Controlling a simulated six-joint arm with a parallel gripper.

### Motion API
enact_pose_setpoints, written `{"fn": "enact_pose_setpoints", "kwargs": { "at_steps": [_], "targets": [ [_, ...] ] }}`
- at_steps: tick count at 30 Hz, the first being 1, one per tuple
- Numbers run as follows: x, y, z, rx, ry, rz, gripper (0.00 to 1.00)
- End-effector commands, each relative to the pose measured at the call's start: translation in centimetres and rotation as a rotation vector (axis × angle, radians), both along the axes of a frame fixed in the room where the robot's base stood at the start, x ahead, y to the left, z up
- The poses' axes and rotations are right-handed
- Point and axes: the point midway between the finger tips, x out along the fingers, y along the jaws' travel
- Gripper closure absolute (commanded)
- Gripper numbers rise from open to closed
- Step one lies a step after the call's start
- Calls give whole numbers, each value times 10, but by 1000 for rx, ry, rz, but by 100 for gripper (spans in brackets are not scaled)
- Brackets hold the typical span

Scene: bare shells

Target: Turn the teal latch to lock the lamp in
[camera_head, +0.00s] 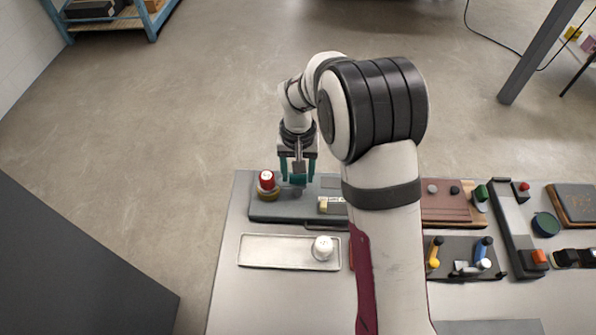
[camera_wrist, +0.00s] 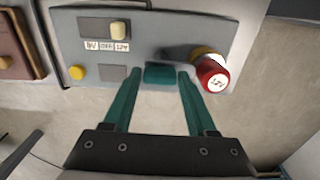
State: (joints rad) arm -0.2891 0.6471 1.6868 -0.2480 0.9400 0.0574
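The teal latch (camera_wrist: 160,74) shows in the wrist view as a short block at the edge of the grey panel (camera_wrist: 190,30). My gripper (camera_wrist: 159,73) has two long teal fingers, spread apart, with their tips on either side of the latch. A narrow gap seems to show at each side; whether they touch it I cannot tell. The red lamp (camera_wrist: 212,74), marked 12V, sits in a brass-coloured socket (camera_wrist: 204,52) to the right of the latch. In the head view my gripper (camera_head: 298,178) points down at the panel, right of the red lamp (camera_head: 267,179), and largely hides the latch.
The panel also carries a cream switch knob (camera_wrist: 118,30) and a yellow button (camera_wrist: 77,72). A pale tray (camera_head: 262,252) in front holds a white lamp (camera_head: 323,247). Other boards with knobs and handles fill the table to the right of my arm.

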Motion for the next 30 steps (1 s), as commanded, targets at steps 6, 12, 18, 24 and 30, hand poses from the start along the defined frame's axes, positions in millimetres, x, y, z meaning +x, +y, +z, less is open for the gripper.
{"fn": "enact_pose_setpoints", "kwargs": {
  "at_steps": [6, 12, 18, 24, 30],
  "targets": [
    [0, 0, 0, -1, 1, 2, 18],
    [0, 0, 1, -1, 1, 2, 18],
    [1, 0, 33, 1, -4, 1, 18],
    [1, 0, 98, 1, -6, 2, 18],
    [0, 0, 144, 0, -2, 2, 18]
  ]
}}
